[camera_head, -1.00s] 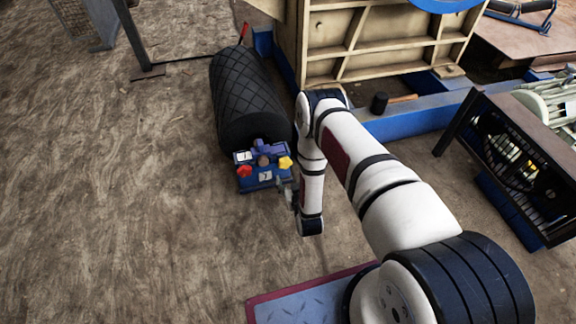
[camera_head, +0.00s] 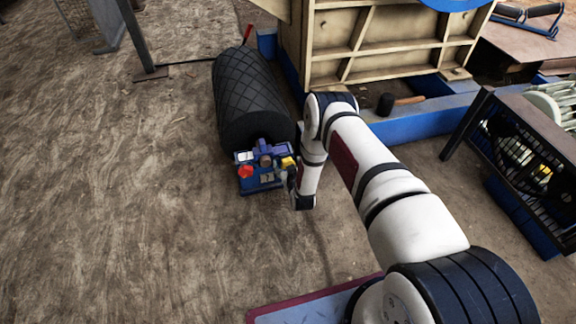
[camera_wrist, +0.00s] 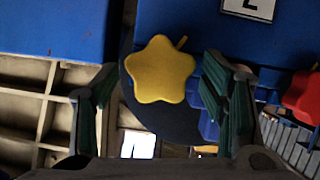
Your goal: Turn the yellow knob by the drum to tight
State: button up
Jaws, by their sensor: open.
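The yellow knob (camera_wrist: 160,70) is a star-shaped knob on a blue block (camera_wrist: 160,24), with a thin yellow pointer sticking out at its upper right in the wrist view. In the head view the yellow knob (camera_head: 288,162) sits on the right of the block by the near end of the black drum (camera_head: 247,95). My gripper (camera_wrist: 152,88) is open and empty, its fingers on either side of the knob, with the right finger closer to it. I cannot tell whether they touch it. In the head view my gripper (camera_head: 279,175) is at the block's right side, partly hidden.
A red knob (camera_wrist: 302,97) is on the same block, to the right in the wrist view. A plate with a mark (camera_wrist: 249,8) is above. A mallet (camera_head: 388,103) lies by the blue frame (camera_head: 425,120). Open floor lies left of the drum.

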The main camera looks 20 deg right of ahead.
jog(key=shift+c, duration=0.2)
jog(key=c, duration=1.1)
jog(key=m+y, duration=0.1)
jog(key=m, duration=0.1)
jog(key=m+y, duration=0.2)
jog(key=shift+d+f, duration=0.1)
jog(key=shift+d, duration=0.25)
jog(key=m+t+y, duration=0.1)
jog(key=m, duration=0.3)
jog(key=m+t+y, duration=0.1)
jog(key=m+y, duration=0.1)
jog(key=m, duration=0.2)
jog(key=f+m+t+y, duration=0.1)
jog(key=m, duration=0.3)
jog(key=shift+d+t+y, duration=0.15)
jog(key=shift+t+y, duration=0.25)
jog(key=shift+m, duration=0.4)
